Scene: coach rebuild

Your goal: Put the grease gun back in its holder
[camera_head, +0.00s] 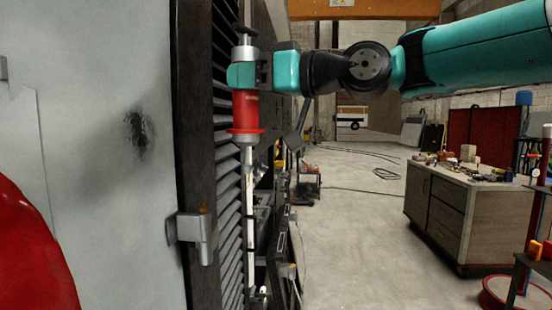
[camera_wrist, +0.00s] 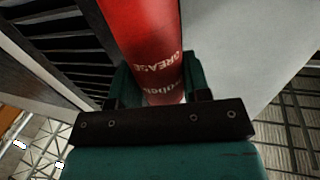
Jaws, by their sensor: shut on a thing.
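The grease gun (camera_head: 245,110) hangs upright in the head view, with a red barrel, a red flange, a silver top and a dark rod above. A long pale tube continues in line below the flange. My teal gripper (camera_head: 244,75) is shut around the upper barrel. In the wrist view the red barrel of the grease gun (camera_wrist: 148,35) carries white lettering that reads "GREASE". It stands between the two fingers of my gripper (camera_wrist: 158,82). I cannot make out the holder for certain; the tube's lower end is among dark fittings.
A black louvred panel (camera_head: 228,185) stands close behind the gun. A pale door (camera_head: 100,110) with a hinge (camera_head: 200,235) is just left of it. A workbench with drawers (camera_head: 470,215) stands at the right. The concrete floor (camera_head: 350,240) between is mostly open, with cables across it.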

